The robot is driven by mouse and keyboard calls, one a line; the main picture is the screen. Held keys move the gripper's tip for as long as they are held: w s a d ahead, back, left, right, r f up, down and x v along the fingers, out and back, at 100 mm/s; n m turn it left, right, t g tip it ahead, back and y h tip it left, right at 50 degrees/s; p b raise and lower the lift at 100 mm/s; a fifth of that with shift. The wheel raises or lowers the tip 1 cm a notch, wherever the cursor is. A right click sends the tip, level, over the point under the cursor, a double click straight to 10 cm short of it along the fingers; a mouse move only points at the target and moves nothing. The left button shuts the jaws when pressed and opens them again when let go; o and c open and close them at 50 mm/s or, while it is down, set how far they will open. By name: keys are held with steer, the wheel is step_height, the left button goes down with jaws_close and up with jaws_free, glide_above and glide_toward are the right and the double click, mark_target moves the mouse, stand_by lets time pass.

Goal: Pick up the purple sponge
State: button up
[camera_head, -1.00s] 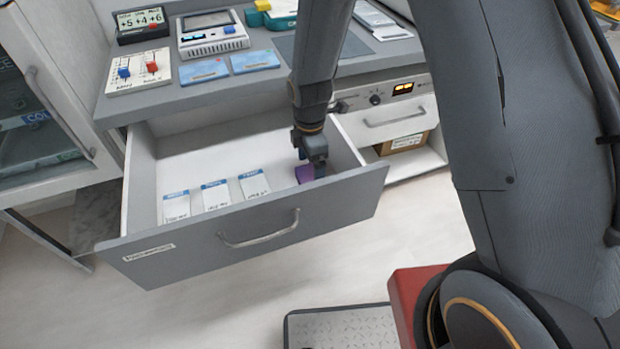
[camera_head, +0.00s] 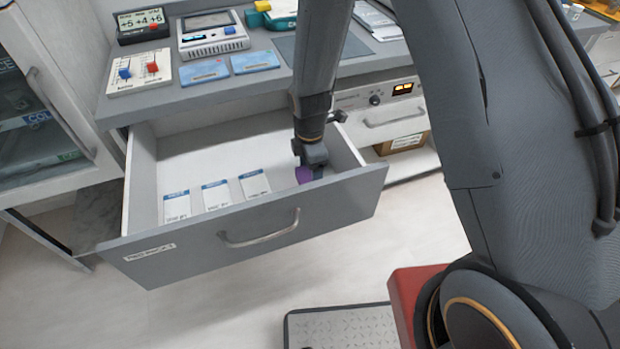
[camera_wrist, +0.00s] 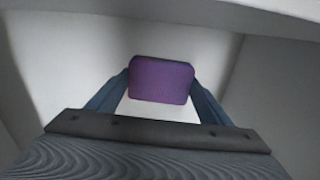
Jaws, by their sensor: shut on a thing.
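The purple sponge (camera_wrist: 160,80) sits between the two fingers of my gripper (camera_wrist: 160,88) in the wrist view. My gripper is shut on it, with a finger against each side. In the head view the sponge (camera_head: 304,174) shows as a small purple patch, partly hidden by my gripper (camera_head: 312,172). Both are inside the open drawer, at its right end near the front panel. I cannot tell whether the sponge still touches the drawer floor.
The open grey drawer (camera_head: 260,228) has walls close around my gripper. Several white packets with blue tops (camera_head: 215,194) lie to the left inside it. The counter (camera_head: 150,105) above holds devices and blue cards. A glass-door cabinet (camera_head: 40,110) stands at the left.

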mark_target(310, 176)
steer(key=shift+r, duration=0.1)
step_height(310, 176, up, 10)
steer(key=b, duration=0.1)
stand_by(0.5)
